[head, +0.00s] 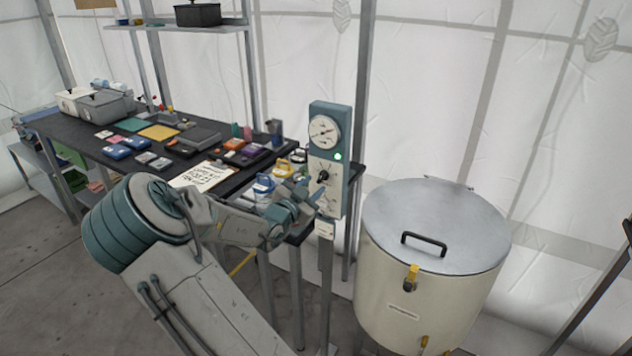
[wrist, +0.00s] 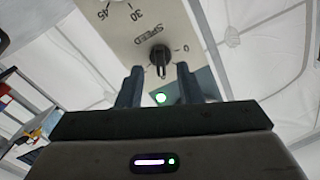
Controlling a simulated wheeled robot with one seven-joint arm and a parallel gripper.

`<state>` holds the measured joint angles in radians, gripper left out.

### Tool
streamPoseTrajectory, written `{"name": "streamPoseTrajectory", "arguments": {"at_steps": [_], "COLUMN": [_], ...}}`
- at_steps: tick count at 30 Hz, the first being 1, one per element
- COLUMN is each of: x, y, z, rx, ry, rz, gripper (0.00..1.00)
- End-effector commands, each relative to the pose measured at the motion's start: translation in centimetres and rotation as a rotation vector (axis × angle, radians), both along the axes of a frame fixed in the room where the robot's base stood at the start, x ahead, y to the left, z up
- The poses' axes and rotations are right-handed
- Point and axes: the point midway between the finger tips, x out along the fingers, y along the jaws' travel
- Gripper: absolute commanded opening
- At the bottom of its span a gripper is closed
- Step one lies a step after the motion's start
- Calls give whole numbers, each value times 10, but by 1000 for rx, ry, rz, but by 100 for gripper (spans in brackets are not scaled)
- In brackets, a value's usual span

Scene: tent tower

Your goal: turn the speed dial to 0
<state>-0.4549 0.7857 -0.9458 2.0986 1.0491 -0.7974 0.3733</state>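The speed dial is a small black knob (wrist: 160,55) on a pale control panel (wrist: 165,22). In the wrist view the word SPEED appears upside down beside it, with a 0 mark to its right. The knob's narrow grip points down in that view, toward the green light, not at the 0 mark. In the head view the dial (head: 323,176) sits below a round gauge (head: 323,132) on the blue-grey panel post. My gripper (wrist: 160,72) is open, one finger on each side of the knob, with gaps showing. Contact depth cannot be told.
A green light (head: 338,156) glows on the panel. A large lidded drum (head: 430,270) stands to the right. A dark table (head: 70,130) with several boxes and cards is at left.

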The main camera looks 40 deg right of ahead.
Motion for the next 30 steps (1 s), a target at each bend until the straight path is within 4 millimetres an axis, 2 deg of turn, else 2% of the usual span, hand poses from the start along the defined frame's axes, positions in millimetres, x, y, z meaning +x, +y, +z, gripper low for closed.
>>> {"name": "streamPoseTrajectory", "arguments": {"at_steps": [6, 17, 18, 21, 30], "x": [9, 11, 11, 11, 11], "y": [-22, -26, -26, -26, -25], "z": [0, 0, 0, 0, -1], "rx": [0, 1, 1, 1, -3], "ry": [1, 0, 0, 0, 12], "rz": [-1, 0, 0, 0, 1], "gripper": [33, 33, 27, 0, 0]}}
